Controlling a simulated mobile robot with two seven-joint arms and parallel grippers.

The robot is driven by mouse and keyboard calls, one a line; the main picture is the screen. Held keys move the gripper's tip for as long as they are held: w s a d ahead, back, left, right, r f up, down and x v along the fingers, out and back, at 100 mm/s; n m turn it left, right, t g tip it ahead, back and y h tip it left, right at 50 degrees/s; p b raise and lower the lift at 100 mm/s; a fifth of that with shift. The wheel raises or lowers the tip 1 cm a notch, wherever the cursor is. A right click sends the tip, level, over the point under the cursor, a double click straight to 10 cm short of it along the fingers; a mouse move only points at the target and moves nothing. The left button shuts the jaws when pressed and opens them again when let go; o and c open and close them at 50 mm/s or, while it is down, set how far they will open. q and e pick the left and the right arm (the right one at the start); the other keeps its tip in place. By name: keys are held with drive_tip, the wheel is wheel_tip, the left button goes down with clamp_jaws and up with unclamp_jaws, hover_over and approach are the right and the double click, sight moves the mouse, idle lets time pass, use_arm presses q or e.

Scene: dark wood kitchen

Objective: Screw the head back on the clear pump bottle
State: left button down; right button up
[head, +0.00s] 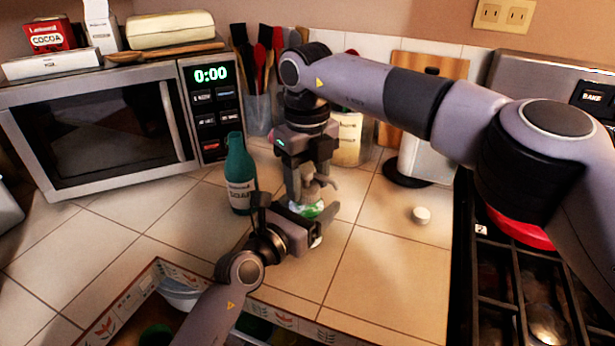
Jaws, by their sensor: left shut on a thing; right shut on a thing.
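The clear pump bottle (309,209) stands on the tiled counter in the middle of the head view. Only a small part with green on it shows between my grippers. My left gripper (314,222) reaches in low from the front left and is shut on the bottle. The tan pump head (318,184) is just above the bottle. My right gripper (308,190) points down from above and is shut on the pump head. The grippers hide the neck, so I cannot tell whether the head touches the bottle.
A teal bottle (239,175) stands close on the left, before the microwave (110,125). A utensil holder (258,112) and canister (350,138) stand behind. An open drawer (285,322) is in front; a stove (515,270) is at right.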

drive_tip(key=shift+m, duration=0.8)
drive_tip(key=o, duration=1.2)
drive_tip(key=shift+c, duration=0.2)
wheel_tip(320, 180, up, 4)
drive_tip(key=shift+r, duration=0.35)
drive_tip(key=c, duration=0.7)
drive_tip(key=shift+o, duration=0.2)
drive_tip(key=s+d+r+n+h, duration=0.1)
drive_tip(key=s+d+r, duration=0.2)
drive_tip(key=r, duration=0.5)
drive_tip(key=shift+s+n+t, duration=0.3)
drive_tip(key=shift+s+t, duration=0.1)
drive_tip(key=shift+s, duration=0.45)
drive_tip(key=shift+d, duration=0.1)
